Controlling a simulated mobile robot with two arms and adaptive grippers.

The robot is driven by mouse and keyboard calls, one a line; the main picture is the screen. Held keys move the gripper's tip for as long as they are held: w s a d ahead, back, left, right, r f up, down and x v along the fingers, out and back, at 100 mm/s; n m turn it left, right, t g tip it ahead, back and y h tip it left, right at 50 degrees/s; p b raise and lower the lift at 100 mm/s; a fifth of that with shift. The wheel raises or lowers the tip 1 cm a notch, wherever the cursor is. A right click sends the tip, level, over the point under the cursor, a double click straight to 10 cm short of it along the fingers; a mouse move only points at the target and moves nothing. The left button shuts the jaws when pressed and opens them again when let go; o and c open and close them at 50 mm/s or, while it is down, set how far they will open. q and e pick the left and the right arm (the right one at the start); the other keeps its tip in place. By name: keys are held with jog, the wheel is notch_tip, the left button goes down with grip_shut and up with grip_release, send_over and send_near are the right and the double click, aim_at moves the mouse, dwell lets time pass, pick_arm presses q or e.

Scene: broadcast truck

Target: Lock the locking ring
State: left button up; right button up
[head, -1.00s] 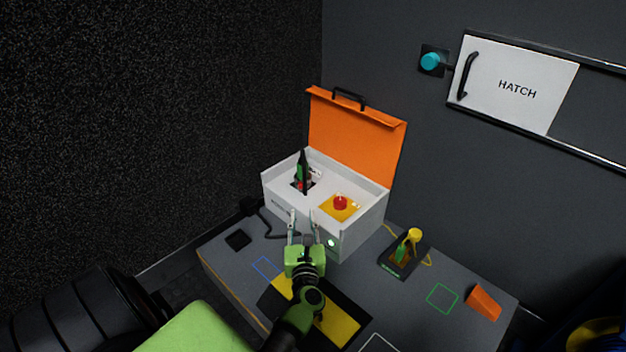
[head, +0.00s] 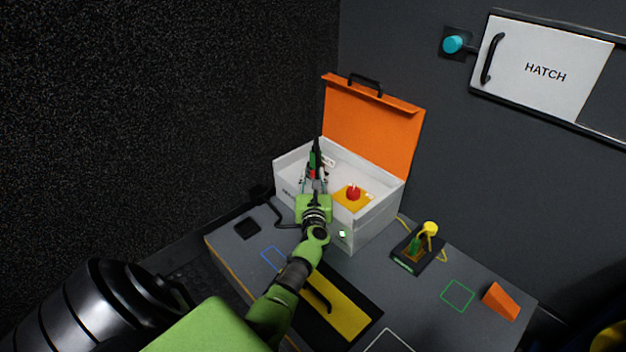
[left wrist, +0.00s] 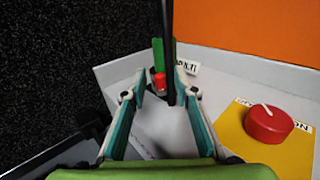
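A small red part (left wrist: 158,82), perhaps the locking ring, sits below a green piece (left wrist: 160,52) inside the white box (head: 375,228). A tall black bar (left wrist: 168,45) stands beside them. My left gripper (head: 314,180) reaches over the box's front wall. In the left wrist view its fingers (left wrist: 158,80) are apart, one on each side of the red part; whether they touch it I cannot tell. A round red knob (head: 353,193) with a white pointer sits on a yellow plate to the right, and it also shows in the left wrist view (left wrist: 269,123). My right gripper is out of view.
The box's orange lid (head: 370,125) stands open behind. A white hatch (head: 545,70) is on the wall.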

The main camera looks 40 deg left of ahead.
pick_arm(q)
jog(key=shift+c, duration=0.3)
grip_shut()
